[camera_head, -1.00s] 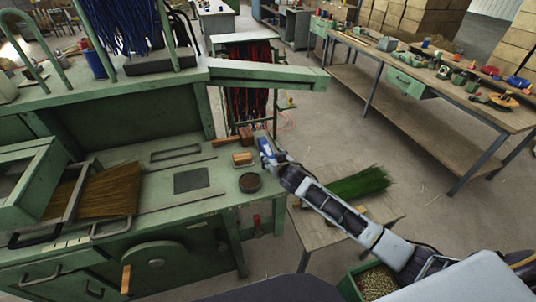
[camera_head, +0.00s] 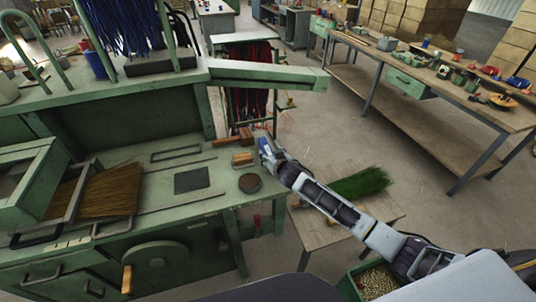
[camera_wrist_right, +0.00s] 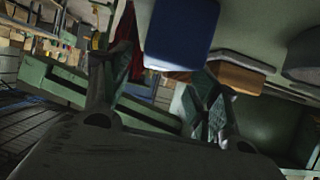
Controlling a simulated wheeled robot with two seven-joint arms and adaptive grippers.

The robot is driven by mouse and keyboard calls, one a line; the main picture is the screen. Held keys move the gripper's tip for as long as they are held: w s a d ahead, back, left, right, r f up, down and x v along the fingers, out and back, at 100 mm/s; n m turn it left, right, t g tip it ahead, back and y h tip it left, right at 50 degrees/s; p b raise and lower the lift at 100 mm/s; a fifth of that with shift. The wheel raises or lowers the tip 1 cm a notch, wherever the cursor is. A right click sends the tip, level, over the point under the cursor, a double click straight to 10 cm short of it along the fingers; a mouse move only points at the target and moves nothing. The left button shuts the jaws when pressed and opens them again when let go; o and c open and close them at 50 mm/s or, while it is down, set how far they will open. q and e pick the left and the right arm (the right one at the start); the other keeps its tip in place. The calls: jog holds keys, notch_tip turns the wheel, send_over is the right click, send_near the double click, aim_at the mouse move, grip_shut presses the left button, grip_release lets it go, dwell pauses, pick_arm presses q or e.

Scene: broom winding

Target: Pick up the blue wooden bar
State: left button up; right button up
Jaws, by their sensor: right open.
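The blue wooden bar (camera_head: 264,143) is at the right end of the green bench, right beside my right gripper (camera_head: 268,154). In the right wrist view the blue bar (camera_wrist_right: 181,33) looms large above and between the two fingers of my right gripper (camera_wrist_right: 157,88). The fingers are spread apart, and they do not appear closed on the bar. In the head view the gripper partly hides the bar, so I cannot tell whether they touch. My left gripper is not in view.
A wooden block (camera_head: 243,159) and a dark round disc (camera_head: 250,183) lie left of the gripper on the green bench (camera_head: 150,215). A reddish-brown block (camera_head: 246,134) is behind. A low table with green bristles (camera_head: 362,184) stands below my right arm.

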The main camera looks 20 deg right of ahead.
aim_at(269, 152)
jog(key=shift+x, duration=1.8)
jog(key=shift+d+r, duration=0.1)
jog(key=shift+c, duration=0.2)
jog(key=shift+r, duration=0.1)
jog(key=c, duration=1.3)
notch_tip(269, 152, up, 10)
